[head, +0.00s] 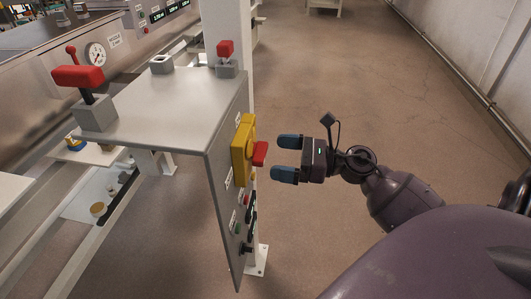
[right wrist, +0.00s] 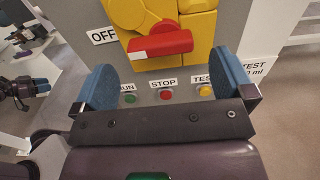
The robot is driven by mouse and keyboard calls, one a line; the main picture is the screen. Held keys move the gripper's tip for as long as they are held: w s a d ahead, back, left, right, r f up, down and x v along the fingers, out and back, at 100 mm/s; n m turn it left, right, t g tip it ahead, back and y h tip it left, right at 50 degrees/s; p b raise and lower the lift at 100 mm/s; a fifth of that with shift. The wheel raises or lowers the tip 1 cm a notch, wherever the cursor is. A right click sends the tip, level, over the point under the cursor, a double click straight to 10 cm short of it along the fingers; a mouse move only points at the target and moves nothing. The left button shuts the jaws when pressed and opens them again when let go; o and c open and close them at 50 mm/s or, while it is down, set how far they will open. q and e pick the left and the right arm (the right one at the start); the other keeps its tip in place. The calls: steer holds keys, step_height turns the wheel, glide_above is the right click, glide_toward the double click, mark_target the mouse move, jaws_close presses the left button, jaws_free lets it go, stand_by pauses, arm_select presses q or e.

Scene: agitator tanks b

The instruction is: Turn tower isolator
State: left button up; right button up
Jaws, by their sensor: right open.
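The tower isolator is a yellow block (head: 241,155) with a red handle (head: 260,153) on the side panel of the grey stand. In the right wrist view the red handle (right wrist: 160,43) lies nearly level across the yellow body (right wrist: 200,28), tilted slightly, with an OFF label (right wrist: 103,36) to its left. My right gripper (head: 281,158) is open and empty, a short gap from the handle, its blue fingers pointing at it. In the right wrist view the handle sits ahead, between the fingers' lines. My left gripper (right wrist: 28,88) shows small at that view's left edge; its opening is unclear.
Below the isolator are a green RUN button (right wrist: 129,99), a red STOP button (right wrist: 166,95) and a yellow TEST button (right wrist: 205,90). Other red handles (head: 78,76) (head: 225,49) stand on the table top (head: 165,105). The floor to the right is clear.

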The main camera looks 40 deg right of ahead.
mark_target(266, 151)
steer(key=x, duration=0.4)
